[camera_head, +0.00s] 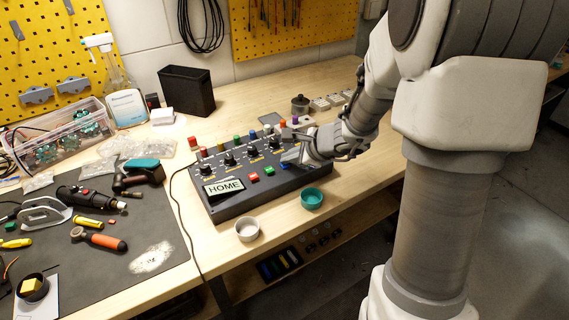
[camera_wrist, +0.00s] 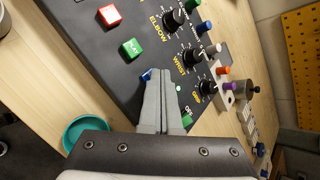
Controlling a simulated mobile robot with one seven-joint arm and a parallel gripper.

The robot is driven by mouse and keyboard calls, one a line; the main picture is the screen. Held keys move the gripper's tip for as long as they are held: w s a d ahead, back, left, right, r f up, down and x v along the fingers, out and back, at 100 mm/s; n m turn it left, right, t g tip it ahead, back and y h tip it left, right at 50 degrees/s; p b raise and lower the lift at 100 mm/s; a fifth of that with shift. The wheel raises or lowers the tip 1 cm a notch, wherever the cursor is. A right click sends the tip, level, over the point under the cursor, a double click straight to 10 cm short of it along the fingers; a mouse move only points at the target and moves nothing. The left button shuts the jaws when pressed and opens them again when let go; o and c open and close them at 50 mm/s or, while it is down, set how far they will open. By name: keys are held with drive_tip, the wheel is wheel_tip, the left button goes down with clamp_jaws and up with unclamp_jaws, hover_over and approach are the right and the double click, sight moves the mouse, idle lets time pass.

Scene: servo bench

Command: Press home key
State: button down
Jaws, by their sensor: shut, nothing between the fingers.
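A dark control panel (camera_head: 235,205) lies on the bench, with a lit display reading HOME (camera_head: 223,187) at its left front. A red key (camera_head: 254,177) and a green key (camera_head: 269,170) sit in a row; the green one reads PLAY in the wrist view (camera_wrist: 131,48). A blue key (camera_wrist: 146,75) follows in that row, partly hidden by my fingertips; any label on it is hidden. My gripper (camera_wrist: 160,74) is shut and empty, its tips at the blue key. I cannot tell whether they touch it. My gripper (camera_head: 287,160) also shows in the head view, over the panel's right part.
Knobs (camera_wrist: 173,20) and coloured posts line the panel's back. A teal bowl (camera_head: 311,199) and a white bowl (camera_head: 247,229) stand before the panel. A dark mat (camera_head: 110,265) with tools lies left. A black bin (camera_head: 187,92) stands behind.

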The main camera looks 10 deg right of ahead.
sight(288, 168)
idle(0.3)
drive_tip(key=shift+r+p, duration=0.65)
drive_tip(key=shift+r, duration=0.2)
drive_tip(key=shift+r, duration=0.15)
wheel_tip(288, 168, up, 5)
drive_tip(key=p, duration=0.4)
idle(0.5)
